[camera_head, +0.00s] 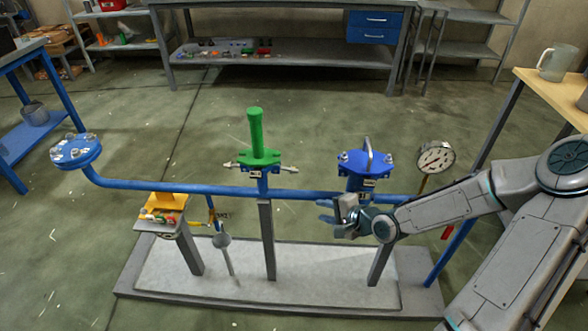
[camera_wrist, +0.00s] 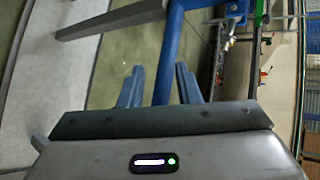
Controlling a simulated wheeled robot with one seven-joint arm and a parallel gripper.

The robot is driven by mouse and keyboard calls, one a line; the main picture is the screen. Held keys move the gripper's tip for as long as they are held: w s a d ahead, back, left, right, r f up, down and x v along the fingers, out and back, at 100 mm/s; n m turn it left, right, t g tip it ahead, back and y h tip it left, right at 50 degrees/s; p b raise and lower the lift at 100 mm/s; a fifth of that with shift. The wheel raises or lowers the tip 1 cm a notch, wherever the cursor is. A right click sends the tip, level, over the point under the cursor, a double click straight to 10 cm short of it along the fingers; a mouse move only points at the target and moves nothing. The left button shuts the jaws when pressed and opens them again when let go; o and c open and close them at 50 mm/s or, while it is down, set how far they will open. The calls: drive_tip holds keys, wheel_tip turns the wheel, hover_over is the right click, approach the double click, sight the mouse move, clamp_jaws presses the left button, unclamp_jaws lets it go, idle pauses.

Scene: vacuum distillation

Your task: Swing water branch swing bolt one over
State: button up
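A blue flanged cover (camera_head: 368,162) with a grey loop handle stands on the branch at the right of the blue pipe (camera_head: 215,190). Small metal bolts (camera_head: 343,157) show at its rim; I cannot tell which is swing bolt one. My gripper (camera_head: 324,210) is below and left of this cover, close to the pipe, with its fingers pointing left. In the wrist view its two fingers (camera_wrist: 158,78) are apart with nothing held between them. A blue pipe (camera_wrist: 171,48) shows beyond the fingers; contact is not visible.
A green-handled valve (camera_head: 257,140) stands mid-pipe. A bolted blue flange (camera_head: 76,151) is at the left end. A pressure gauge (camera_head: 435,157) stands close right of the cover. A small stand (camera_head: 163,207) holds coloured items. A wooden table (camera_head: 555,95) is at right.

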sight(296, 171)
wheel_tip(296, 171, up, 6)
drive_tip(key=w+m+t+y, duration=0.2)
drive_tip(key=w+m+t, duration=0.1)
drive_tip(key=b+x, duration=0.1)
drive_tip(key=x, duration=1.2)
drive_tip(key=shift+a+b, duration=0.15)
drive_tip(key=shift+b, duration=0.25)
clamp_jaws()
